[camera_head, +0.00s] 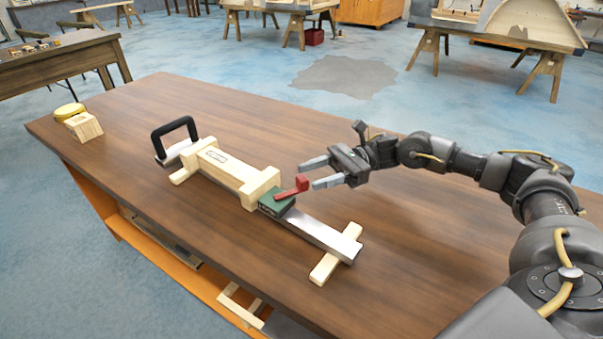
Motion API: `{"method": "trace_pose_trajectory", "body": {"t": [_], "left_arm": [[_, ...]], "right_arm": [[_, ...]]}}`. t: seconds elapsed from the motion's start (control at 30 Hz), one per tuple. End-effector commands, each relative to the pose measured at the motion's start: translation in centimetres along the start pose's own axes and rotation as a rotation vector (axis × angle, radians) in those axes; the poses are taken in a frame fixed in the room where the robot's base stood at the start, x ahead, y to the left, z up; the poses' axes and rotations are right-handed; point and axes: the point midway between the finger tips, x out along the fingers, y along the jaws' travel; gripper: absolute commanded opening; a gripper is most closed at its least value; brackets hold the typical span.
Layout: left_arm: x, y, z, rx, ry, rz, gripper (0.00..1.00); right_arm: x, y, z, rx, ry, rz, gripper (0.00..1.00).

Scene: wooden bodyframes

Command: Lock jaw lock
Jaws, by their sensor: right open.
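A wooden jaw fixture (228,170) lies on the brown workbench, running from back left to front right. It has a metal bar (318,230), a black loop handle (175,137) at its far left end and a wooden cross foot (336,257) at its near right end. A green block (276,204) sits on the bar against the wooden jaw, with a red lever (294,188) on top, slanting up to the right. My right gripper (317,173) is open and empty, its fingertips pointing left just beside the raised end of the red lever. My left gripper is out of view.
The workbench (180,240) has free room around the fixture. A small wooden block with a yellow round piece (69,111) stands at the far left corner. Another table (55,60) and sawhorses (430,45) stand farther back.

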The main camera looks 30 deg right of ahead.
Motion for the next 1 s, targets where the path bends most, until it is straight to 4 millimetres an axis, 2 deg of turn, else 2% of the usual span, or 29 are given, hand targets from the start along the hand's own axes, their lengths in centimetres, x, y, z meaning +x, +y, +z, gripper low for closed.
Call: {"method": "trace_pose_trajectory", "body": {"t": [0.1, 0.23, 0.63, 1.0], "left_arm": [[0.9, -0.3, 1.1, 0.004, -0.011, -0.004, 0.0], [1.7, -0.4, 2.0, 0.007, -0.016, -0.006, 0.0], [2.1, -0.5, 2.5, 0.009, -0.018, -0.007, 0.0], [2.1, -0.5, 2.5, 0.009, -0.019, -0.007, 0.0]], "right_arm": [[1.9, 0.0, 0.2, -0.001, -0.002, 0.002, 0.49], [3.2, 0.0, 0.2, -0.001, -0.001, 0.001, 0.49], [3.8, -0.1, 0.0, -0.001, 0.0, 0.001, 0.48], [3.8, -0.1, 0.0, -0.001, 0.0, 0.001, 0.0]]}}
